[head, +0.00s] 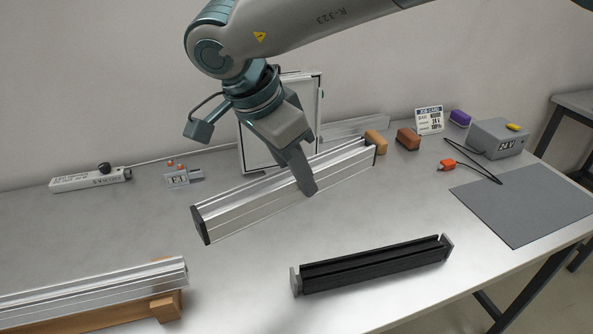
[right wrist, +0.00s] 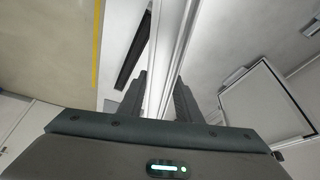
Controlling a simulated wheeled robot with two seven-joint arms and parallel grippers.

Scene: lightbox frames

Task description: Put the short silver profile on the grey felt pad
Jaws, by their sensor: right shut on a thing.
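My right gripper (head: 303,170) is shut on the short silver profile (head: 255,205), a ribbed bar with dark end caps, near its middle. The profile slants up to the right and appears to be held above the bench, left of the pad. In the right wrist view the silver profile (right wrist: 168,50) runs between the two fingers. The far finger is hidden behind the profile in the head view. The grey felt pad (head: 525,205) lies flat and bare at the bench's right end. My left gripper is not in view.
A black profile (head: 370,268) lies at the front middle. A longer silver profile (head: 90,287) rests on a wooden support (head: 165,306) at front left. A grey 24 V box (head: 497,138) and an orange-ended cable (head: 447,165) are behind the pad. A framed panel (head: 318,95) stands at the back.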

